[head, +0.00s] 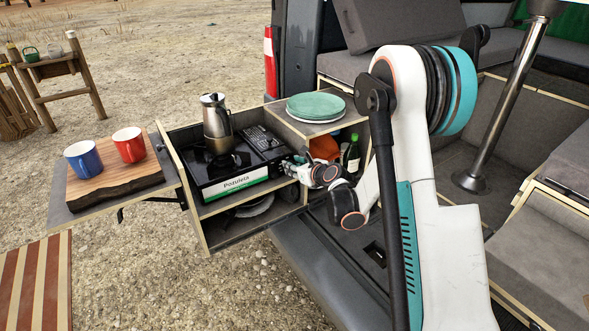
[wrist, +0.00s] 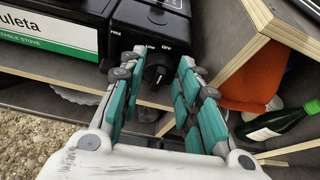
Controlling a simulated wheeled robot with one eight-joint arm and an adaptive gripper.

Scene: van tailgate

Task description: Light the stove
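The black portable stove (head: 207,187) sits in the pull-out kitchen box, with a metal moka pot (head: 216,122) on it. In the wrist view its front panel (wrist: 165,20) carries the marks LOW and OFF above a black knob (wrist: 157,72). My gripper (head: 291,168) is at the right end of the stove's front. In the wrist view my gripper (wrist: 153,80) is open, one green-padded finger on each side of the knob, with small gaps showing. The exact knob setting is hard to read. No flame is visible; the burner is partly hidden by the pot.
A shelf with green and white plates (head: 316,106) stands right of the stove. Below it are an orange item (wrist: 247,80) and a green bottle (wrist: 283,122), close to my right finger. Blue and red mugs (head: 129,145) stand on a wooden board at left.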

